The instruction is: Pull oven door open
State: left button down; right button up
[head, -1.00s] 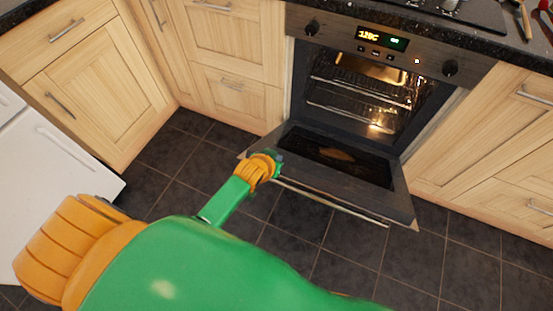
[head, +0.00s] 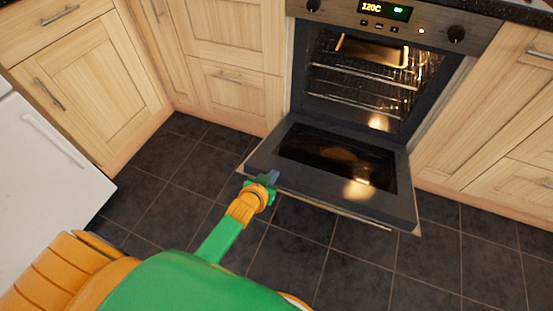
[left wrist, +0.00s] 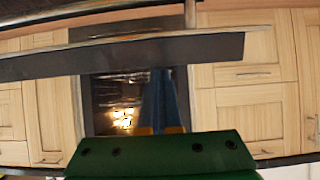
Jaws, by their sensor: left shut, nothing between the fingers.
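The oven door (head: 310,195) is swung far down in front of the oven (head: 385,60), and the cavity is open. In the left wrist view the door's edge (left wrist: 150,52) crosses the upper part, with the metal handle bar (left wrist: 90,15) above it. In the head view the handle is mostly hidden under the door's outer edge. My left gripper (head: 271,178) is at the door's outer left corner, shut and empty. Its closed blue fingers (left wrist: 163,95) show in the left wrist view. Whether they touch the door I cannot tell. My right gripper is not in view.
Wooden cabinets (head: 90,85) stand left of the oven, and more (head: 480,110) stand right. A white appliance (head: 40,165) is at the far left. The dark tiled floor (head: 320,260) in front of the door is clear. A lit tray (head: 375,50) and racks sit inside the oven.

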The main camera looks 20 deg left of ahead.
pick_arm(q)
jog(key=s+f+b, duration=0.3)
jog(key=f+b, duration=0.3)
jog(key=f, duration=0.5)
jog(key=shift+s+f, duration=0.2)
jog(key=shift+f, duration=0.05)
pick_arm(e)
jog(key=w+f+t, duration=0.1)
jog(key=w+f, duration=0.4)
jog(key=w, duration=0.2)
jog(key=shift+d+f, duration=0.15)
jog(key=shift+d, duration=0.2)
